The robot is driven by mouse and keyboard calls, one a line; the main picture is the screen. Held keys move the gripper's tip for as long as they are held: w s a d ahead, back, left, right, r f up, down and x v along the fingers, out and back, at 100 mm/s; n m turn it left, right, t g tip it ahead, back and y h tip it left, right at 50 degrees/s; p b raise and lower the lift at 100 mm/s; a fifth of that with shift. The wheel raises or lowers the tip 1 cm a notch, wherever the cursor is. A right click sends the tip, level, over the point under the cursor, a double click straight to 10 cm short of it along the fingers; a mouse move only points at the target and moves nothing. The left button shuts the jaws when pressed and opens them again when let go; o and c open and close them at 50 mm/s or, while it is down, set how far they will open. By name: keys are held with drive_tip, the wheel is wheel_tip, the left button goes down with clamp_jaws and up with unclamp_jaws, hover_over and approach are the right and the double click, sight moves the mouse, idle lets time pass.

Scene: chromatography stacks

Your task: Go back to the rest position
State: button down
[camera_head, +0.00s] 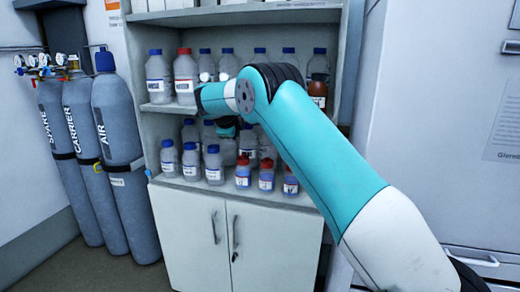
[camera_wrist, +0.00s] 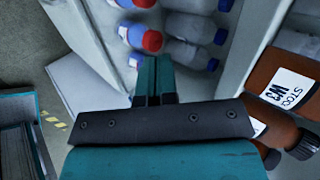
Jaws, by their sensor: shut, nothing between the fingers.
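My gripper (camera_wrist: 154,64) shows in the wrist view with its two teal fingers side by side and no gap between them. Nothing is held. In the head view my arm reaches from the lower right to the shelf unit (camera_head: 263,17). Its end is in front of the shelves, and the fingers cannot be made out clearly there. In the wrist view, clear bottles with red caps (camera_wrist: 152,41) and with blue caps (camera_wrist: 187,53) stand close around the fingertips.
Bottles fill the upper shelf (camera_head: 161,108) and lower shelf. White cupboard doors (camera_head: 195,235) are below. Gas cylinders (camera_head: 112,115) stand at the left. A large pale cabinet (camera_head: 445,120) stands at the right. Some floor (camera_head: 130,275) is bare at the lower left.

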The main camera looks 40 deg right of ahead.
drive_tip(key=a+b+v, duration=0.1)
drive_tip(key=v, duration=0.9)
drive_tip(key=shift+a+b, duration=0.2)
drive_tip(key=shift+b, duration=0.1)
drive_tip(key=s+a+f+n+g+y, duration=0.15)
drive_tip(key=s+a+n+y, duration=0.25)
drive_tip(key=s+a+n, duration=0.55)
drive_tip(key=s+a+f+n+y, duration=0.2)
drive_tip(key=s+a+n+y, duration=0.1)
drive_tip(key=s+a+n, duration=0.65)
drive_tip(key=s+a+f+n+g+y, duration=0.2)
drive_tip(key=s+n, duration=0.6)
drive_tip(key=s, duration=0.4)
drive_tip(key=s+a+f+n+g+y, duration=0.2)
drive_tip(key=s+n, duration=0.6)
drive_tip(key=s, duration=0.5)
drive_tip(key=shift+s+a+f, duration=0.2)
drive_tip(key=shift+a+f, duration=0.25)
drive_tip(key=shift+a, duration=0.5)
drive_tip(key=shift+g, duration=0.25)
